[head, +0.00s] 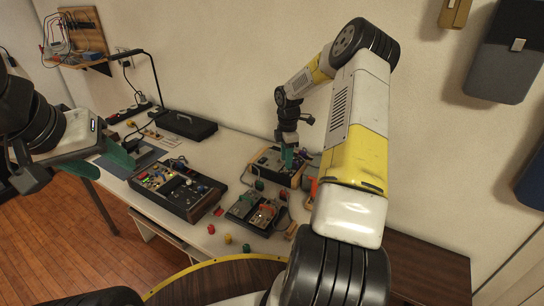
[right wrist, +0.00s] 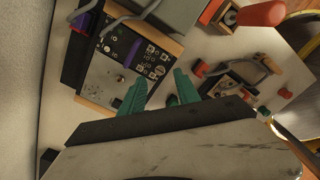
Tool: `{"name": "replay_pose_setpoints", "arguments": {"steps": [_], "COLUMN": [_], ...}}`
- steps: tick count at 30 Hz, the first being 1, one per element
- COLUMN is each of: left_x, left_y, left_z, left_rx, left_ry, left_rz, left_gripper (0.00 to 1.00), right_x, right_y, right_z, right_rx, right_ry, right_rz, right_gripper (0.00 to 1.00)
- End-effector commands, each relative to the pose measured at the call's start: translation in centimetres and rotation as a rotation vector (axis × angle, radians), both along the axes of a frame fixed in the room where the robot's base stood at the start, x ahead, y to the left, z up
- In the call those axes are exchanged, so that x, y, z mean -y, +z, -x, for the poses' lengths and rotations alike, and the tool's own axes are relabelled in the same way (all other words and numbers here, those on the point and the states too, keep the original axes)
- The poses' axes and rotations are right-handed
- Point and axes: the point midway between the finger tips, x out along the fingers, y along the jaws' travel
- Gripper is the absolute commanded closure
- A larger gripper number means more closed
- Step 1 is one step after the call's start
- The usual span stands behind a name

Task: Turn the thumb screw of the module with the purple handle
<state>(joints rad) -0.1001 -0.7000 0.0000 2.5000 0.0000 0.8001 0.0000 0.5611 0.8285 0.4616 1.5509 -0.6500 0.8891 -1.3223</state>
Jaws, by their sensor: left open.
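The module (head: 268,162) with wooden end cheeks lies toward the back right of the table. A small round metal knob (right wrist: 120,78), perhaps the thumb screw, stands on the panel. My right gripper (head: 288,160) points down at the module in the head view; its teal fingers (right wrist: 160,78) are apart with nothing clearly held between them. The left finger overlaps the panel's edge near the knob. My left gripper (head: 106,163) is open and empty at the left, away from the module.
A large module with many knobs (head: 180,188) and a smaller one with orange parts (head: 252,212) stand nearby. Coloured pieces, including a yellow one (head: 227,239), lie along the front. A black case (head: 186,125) and a lamp (head: 152,80) are at the back.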

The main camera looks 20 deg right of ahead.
Motion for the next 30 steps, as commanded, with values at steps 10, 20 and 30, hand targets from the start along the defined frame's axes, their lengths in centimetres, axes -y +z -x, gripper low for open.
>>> {"name": "replay_pose_setpoints", "arguments": {"steps": [10,20,30], "left_x": [0.0,0.0,0.0], "left_y": [0.0,0.0,0.0], "left_z": [0.0,0.0,0.0], "left_rx": [0.0,0.0,0.0], "left_ry": [0.0,0.0,0.0], "left_rz": [0.0,0.0,0.0], "left_gripper": [0.49,0.49,0.49], "right_x": [0.0,0.0,0.0], "right_y": [-4.2,-4.5,-4.5], "right_z": [0.0,0.0,0.0], "right_rx": [0.0,0.001,0.001], "right_ry": [-0.003,-0.002,-0.002], "right_rz": [0.0,0.001,0.001], "right_gripper": [0.61,0.67,1.0]}}
